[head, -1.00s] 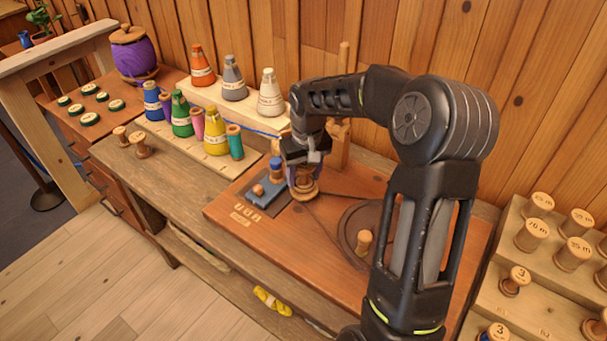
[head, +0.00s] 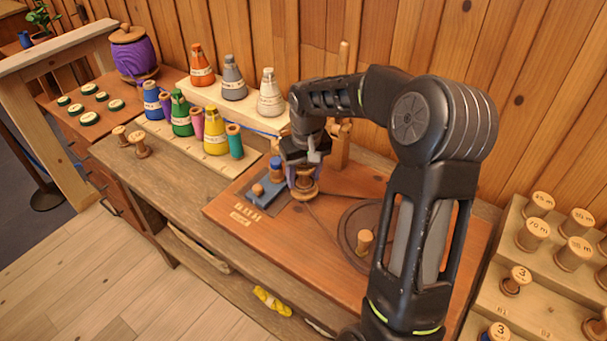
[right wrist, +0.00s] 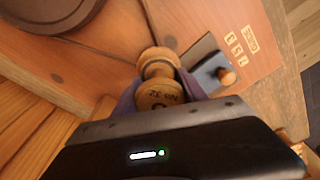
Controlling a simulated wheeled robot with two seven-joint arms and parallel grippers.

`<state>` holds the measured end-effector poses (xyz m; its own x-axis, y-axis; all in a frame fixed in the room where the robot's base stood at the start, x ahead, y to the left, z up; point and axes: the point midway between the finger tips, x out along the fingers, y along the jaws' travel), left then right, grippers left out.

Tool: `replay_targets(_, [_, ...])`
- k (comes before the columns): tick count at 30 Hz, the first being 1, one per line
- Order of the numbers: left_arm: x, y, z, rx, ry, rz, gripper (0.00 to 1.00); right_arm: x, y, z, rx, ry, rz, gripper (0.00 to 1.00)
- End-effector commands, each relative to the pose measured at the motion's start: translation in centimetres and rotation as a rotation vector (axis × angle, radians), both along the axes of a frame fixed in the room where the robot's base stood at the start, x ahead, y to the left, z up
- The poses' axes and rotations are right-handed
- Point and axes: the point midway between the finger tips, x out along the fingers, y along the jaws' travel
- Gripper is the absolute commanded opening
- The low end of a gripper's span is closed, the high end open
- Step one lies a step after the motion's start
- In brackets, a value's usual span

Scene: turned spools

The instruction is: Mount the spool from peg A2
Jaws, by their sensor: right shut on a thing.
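My right gripper (head: 303,170) is shut on a wooden spool (head: 304,190) and points down over the reddish board. In the right wrist view the spool (right wrist: 158,92) sits between the purple finger pads, its round end with dark printing towards the camera. A second round wooden flange (right wrist: 158,59) shows just beyond it. I cannot tell whether the spool touches what is under it. A blue device (head: 262,196) with a wooden knob stands just left of the gripper, with a blue piece (head: 276,167) at its back. My left gripper is not in view.
A stepped rack (head: 555,250) with several labelled spools stands at the right. Coloured thread cones (head: 215,132) stand on the left shelf.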

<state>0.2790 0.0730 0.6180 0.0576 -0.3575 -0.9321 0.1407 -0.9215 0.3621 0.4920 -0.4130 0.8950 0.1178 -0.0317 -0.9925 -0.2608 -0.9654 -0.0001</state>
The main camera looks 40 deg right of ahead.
Motion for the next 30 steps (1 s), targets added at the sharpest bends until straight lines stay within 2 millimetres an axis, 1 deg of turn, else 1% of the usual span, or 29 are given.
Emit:
replay_targets(13, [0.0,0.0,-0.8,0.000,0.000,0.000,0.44,0.0,0.0,-1.0,0.000,0.000,0.000,0.10])
replay_targets(14, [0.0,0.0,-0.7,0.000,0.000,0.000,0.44,0.0,0.0,-0.9,0.000,0.000,0.000,0.52])
replay_targets(16, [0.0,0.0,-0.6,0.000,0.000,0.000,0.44,0.0,0.0,-0.9,0.000,0.000,0.000,0.58])
replay_targets(25, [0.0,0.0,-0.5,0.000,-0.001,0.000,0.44,0.0,0.0,-0.8,0.000,0.000,0.000,0.59])
replay_targets(30, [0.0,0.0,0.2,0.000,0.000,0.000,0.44,-0.1,0.0,0.3,0.000,0.000,0.000,0.59])
